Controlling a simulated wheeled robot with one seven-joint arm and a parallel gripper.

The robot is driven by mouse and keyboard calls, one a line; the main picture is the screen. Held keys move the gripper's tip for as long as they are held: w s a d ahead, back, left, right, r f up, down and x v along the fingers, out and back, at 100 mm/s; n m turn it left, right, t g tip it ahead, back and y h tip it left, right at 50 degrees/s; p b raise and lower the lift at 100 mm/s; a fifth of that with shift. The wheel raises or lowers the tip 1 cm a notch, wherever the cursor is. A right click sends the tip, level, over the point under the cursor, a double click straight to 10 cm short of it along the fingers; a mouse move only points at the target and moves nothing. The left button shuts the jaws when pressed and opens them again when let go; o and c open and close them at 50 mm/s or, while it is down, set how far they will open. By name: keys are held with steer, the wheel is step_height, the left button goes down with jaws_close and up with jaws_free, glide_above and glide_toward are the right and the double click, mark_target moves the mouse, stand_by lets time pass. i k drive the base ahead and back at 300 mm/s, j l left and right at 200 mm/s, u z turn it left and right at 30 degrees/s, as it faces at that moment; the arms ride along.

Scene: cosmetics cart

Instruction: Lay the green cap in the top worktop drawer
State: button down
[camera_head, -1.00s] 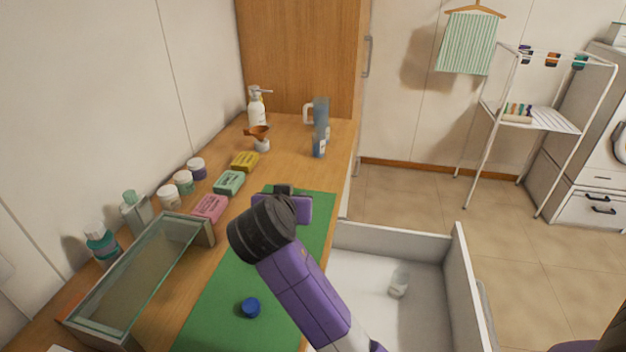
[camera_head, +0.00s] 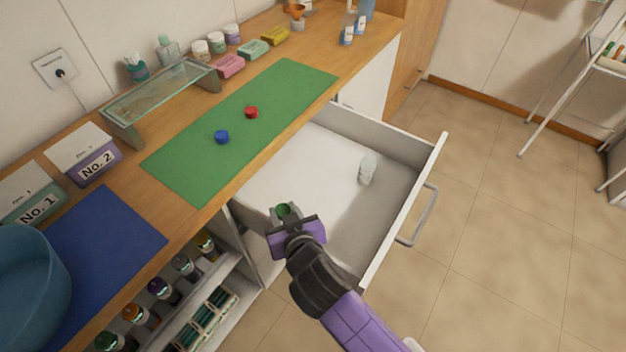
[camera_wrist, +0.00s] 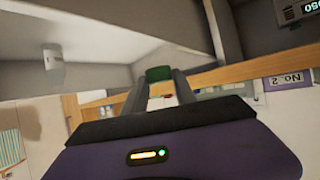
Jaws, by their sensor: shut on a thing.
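The green cap (camera_head: 284,209) is held between the fingertips of my gripper (camera_head: 287,213). It also shows in the wrist view (camera_wrist: 159,73), pinched between both fingers. The top worktop drawer (camera_head: 320,190) is pulled open, its white floor largely bare. In the head view my gripper appears at the drawer's near left wall; its exact height above the drawer is hard to tell. A small pale bottle-like item (camera_head: 368,169) stands in the drawer toward the handle side, apart from my gripper.
A blue cap (camera_head: 222,137) and a red cap (camera_head: 251,112) sit on the green mat (camera_head: 185,165). The drawer's front panel (camera_head: 408,205) and side walls rise around its floor. Below the worktop, an open shelf holds several bottles (camera_head: 186,266).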

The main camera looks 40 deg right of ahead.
mark_target(335, 237)
steer(key=l+u, duration=0.1)
steer(key=u, duration=1.15)
steer(key=l+u, duration=0.35)
steer(key=k+l+u, duration=0.1)
steer(key=l+u, duration=0.2)
steer(key=l, duration=0.25)
steer(key=k+l+u, duration=0.1)
steer(key=l+u, duration=0.25)
steer(key=k+l+u, duration=0.2)
steer(key=l+u, duration=0.15)
steer(key=l, duration=0.15)
steer(key=k+l+u, duration=0.15)
steer(key=k+l, duration=0.25)
steer(key=l, duration=0.25)
steer(key=k+l+u, duration=0.1)
steer(key=k+l, duration=0.3)
steer(key=l, duration=0.2)
steer(key=k+l+u, duration=0.15)
steer(key=k+l, duration=0.25)
steer(key=l, duration=0.2)
steer(key=k+l, duration=0.7)
steer(key=l, duration=0.1)
